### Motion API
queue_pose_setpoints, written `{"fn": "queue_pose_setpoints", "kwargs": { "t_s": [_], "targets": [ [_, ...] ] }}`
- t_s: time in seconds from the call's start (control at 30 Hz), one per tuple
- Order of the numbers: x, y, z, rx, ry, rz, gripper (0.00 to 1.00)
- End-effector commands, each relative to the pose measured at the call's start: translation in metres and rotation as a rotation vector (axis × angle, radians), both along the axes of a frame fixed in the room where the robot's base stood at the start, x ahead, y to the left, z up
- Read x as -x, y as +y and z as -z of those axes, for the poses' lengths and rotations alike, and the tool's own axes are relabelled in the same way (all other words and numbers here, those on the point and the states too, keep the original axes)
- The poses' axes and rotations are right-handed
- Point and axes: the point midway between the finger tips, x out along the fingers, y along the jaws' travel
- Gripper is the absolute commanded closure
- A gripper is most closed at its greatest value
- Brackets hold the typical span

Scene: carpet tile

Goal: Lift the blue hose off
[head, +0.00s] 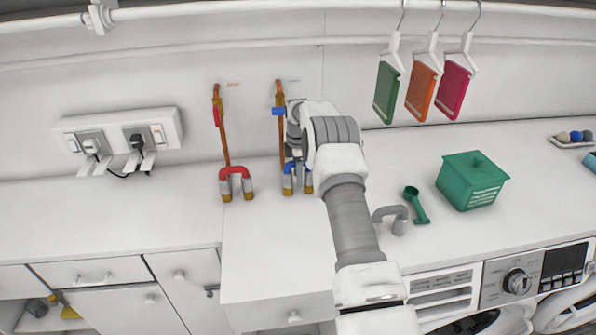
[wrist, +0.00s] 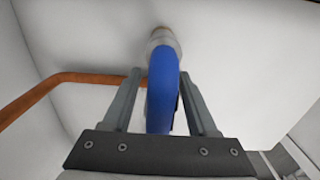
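The blue hose (wrist: 163,90) is a short bent piece. In the wrist view it runs between the two fingers of my gripper (wrist: 160,75), with a pale metal fitting (wrist: 161,40) at its far end. The fingers stand apart on either side of it. A pale gap shows beside the left finger; the right finger is very close to the hose or touching it. In the head view the blue hose (head: 288,168) is mostly hidden by my arm, and its ends sit on brass-and-grey fittings at the counter's back.
A similar red hose (head: 235,171) stands to the left. Copper pipes (head: 222,125) with red and blue valves rise behind. A grey bent spout (head: 392,213), green scoop (head: 416,205) and green box (head: 472,182) are to the right. The left counter is clear.

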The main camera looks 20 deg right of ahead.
Motion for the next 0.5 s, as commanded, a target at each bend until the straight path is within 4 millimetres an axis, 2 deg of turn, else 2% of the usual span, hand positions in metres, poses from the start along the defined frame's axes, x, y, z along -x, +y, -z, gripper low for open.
{"fn": "queue_pose_setpoints", "kwargs": {
  "t_s": [0.03,0.3,0.5],
  "targets": [
    [0.0000,0.0001,-0.0002,0.000,0.000,0.000,0.52],
    [0.0000,0.0001,-0.0004,0.000,0.000,0.000,1.00],
    [-0.0002,0.0001,-0.0009,0.000,-0.001,0.000,1.00]
  ]
}}
